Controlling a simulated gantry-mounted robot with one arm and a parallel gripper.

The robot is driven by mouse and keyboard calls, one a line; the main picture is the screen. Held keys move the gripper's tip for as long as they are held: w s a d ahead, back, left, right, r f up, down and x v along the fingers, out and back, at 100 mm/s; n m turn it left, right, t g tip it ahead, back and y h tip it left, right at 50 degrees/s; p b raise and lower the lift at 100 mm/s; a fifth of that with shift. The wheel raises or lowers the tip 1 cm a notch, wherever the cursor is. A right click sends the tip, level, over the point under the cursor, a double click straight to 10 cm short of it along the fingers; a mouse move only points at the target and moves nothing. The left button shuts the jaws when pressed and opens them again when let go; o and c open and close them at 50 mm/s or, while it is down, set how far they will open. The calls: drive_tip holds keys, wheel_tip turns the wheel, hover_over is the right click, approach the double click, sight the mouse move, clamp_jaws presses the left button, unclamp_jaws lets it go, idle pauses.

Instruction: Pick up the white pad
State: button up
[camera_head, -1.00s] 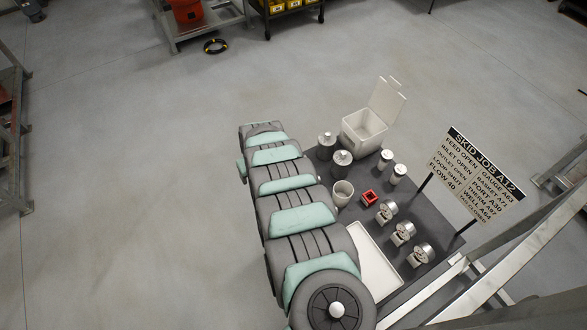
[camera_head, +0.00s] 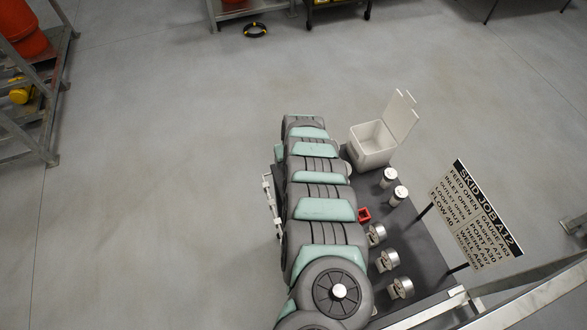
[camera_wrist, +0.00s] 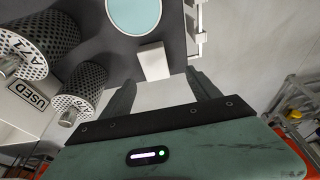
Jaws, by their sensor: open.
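A small white block-shaped pad (camera_wrist: 154,61) stands out on the dark surface in the wrist view. It is just beyond the fingertips of my gripper (camera_wrist: 161,80), near the middle of the gap between them. My gripper's two dark fingers are apart, with nothing held between them. I cannot tell the exact height of the fingers above the pad. In the head view my arm hides the pad and my gripper.
Wrist view: a teal disc with a white rim (camera_wrist: 135,14) lies beyond the pad; perforated baskets (camera_wrist: 80,92) and a "USED" label (camera_wrist: 28,94) are left. Head view: an open white box (camera_head: 370,146), gauges (camera_head: 388,260) and a sign (camera_head: 475,215) stand right of my arm.

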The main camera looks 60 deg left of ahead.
drive_tip(key=shift+w+d+b+x, duration=0.1)
drive_tip(key=shift+d+b+x, duration=0.05)
drive_tip(key=shift+x, duration=0.85)
drive_tip(key=shift+w+d+b+x, duration=0.1)
drive_tip(key=shift+d+b+x, duration=0.05)
drive_tip(key=shift+x, duration=0.8)
drive_tip(key=shift+w+d+b+x, duration=0.1)
drive_tip(key=shift+b+x, duration=0.05)
drive_tip(key=shift+x, duration=0.85)
drive_tip(key=shift+w+a+f+b, duration=0.2)
drive_tip(key=shift+f+b, duration=0.1)
drive_tip(key=shift+f, duration=0.35)
drive_tip(key=shift+s, duration=0.1)
drive_tip(key=c, duration=1.4)
drive_tip(key=shift+r, duration=0.1)
wheel_tip(320, 180, up, 20)
drive_tip(key=shift+f+p, duration=0.1)
drive_tip(key=shift+p, duration=0.3)
